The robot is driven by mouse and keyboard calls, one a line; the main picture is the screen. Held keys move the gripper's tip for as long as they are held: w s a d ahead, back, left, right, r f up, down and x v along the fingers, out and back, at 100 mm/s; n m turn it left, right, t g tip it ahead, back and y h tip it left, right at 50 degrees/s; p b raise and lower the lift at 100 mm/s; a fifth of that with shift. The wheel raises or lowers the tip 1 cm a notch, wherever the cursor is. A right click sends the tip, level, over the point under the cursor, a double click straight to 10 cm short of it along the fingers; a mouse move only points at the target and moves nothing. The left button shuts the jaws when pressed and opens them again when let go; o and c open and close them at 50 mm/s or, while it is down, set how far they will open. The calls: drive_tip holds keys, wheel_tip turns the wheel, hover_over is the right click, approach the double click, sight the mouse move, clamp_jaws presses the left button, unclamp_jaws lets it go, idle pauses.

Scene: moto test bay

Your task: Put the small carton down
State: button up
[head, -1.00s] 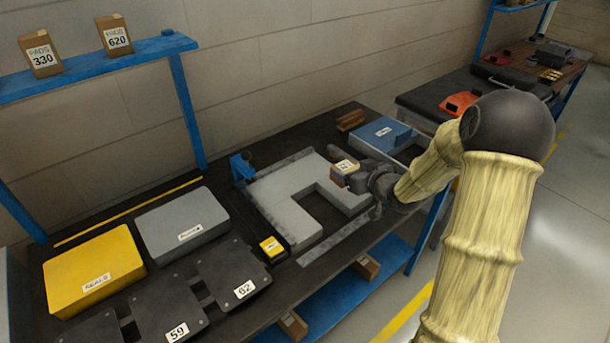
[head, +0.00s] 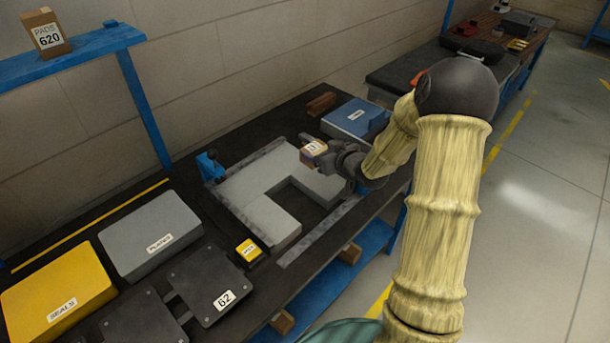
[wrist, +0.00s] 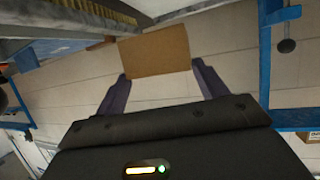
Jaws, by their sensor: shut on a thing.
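The small carton (head: 313,149) is brown with a white label on top. It is held in my gripper (head: 322,158) above the grey U-shaped block on the bench. In the wrist view the carton (wrist: 154,52) is a plain brown face between the two dark fingers of my gripper (wrist: 160,80). The gripper is shut on it. The carton's underside and its exact height above the block cannot be told from the head view.
The grey U-shaped block (head: 240,190) lies in a metal frame on the dark bench. A blue bin (head: 352,118), a grey plates box (head: 150,236), a yellow seals box (head: 55,302) and a small yellow box (head: 249,251) stand around it. Dark plates (head: 205,280) lie in front.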

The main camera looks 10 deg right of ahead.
drive_tip(key=shift+f, duration=1.7)
drive_tip(key=shift+f+p, duration=0.35)
drive_tip(key=shift+f, duration=1.75)
drive_tip(key=shift+f, duration=0.1)
drive_tip(key=o, duration=1.3)
drive_tip(key=shift+c, duration=0.2)
